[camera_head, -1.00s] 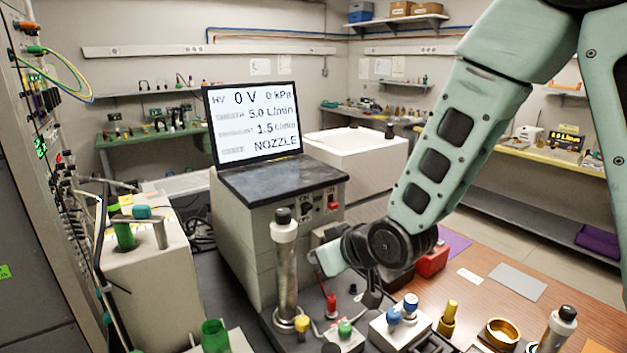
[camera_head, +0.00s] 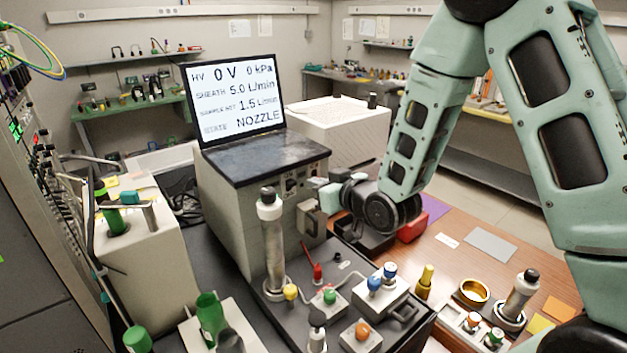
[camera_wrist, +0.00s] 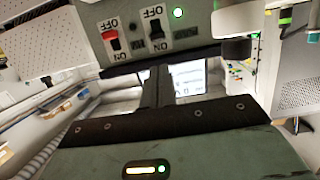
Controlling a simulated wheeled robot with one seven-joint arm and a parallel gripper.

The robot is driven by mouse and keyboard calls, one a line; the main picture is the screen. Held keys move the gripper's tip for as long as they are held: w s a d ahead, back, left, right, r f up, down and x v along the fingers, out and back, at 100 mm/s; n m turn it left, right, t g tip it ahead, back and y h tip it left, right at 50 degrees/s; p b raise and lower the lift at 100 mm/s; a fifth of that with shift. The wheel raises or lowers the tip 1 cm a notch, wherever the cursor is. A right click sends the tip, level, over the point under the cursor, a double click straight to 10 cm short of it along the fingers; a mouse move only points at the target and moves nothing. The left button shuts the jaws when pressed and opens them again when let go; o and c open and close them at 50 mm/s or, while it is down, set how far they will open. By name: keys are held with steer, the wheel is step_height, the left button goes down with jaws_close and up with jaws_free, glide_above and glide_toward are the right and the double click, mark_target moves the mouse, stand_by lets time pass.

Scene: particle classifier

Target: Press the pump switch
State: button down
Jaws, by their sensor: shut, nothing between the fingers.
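The grey unit (camera_head: 240,205) with the monitor has a switch panel on its front. In the wrist view, upside down, the panel shows a red rocker switch (camera_wrist: 110,39) and a dark switch (camera_wrist: 154,30), both marked ON and OFF. The dark switch also shows in the head view (camera_head: 291,186); the red one is hidden there behind my gripper (camera_head: 316,188). My gripper is shut and empty, with its fingers (camera_wrist: 157,76) close to the panel. I cannot tell whether they touch it. Which switch runs the pump is unreadable.
The monitor (camera_head: 236,97) reads 0 V and 0 kPa. A beige fitting (camera_head: 308,220) juts from the unit below my gripper. A metal column (camera_head: 271,240) and several small coloured knobs stand in front.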

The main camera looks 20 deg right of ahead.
mark_target(293, 186)
steer(key=p+x, duration=0.3)
steer(key=x, duration=0.5)
steer(key=shift+w, duration=0.1)
steer(key=shift+f, duration=0.1)
step_height(293, 186, down, 3)
steer(key=b, duration=0.3)
steer(key=shift+b, duration=0.3)
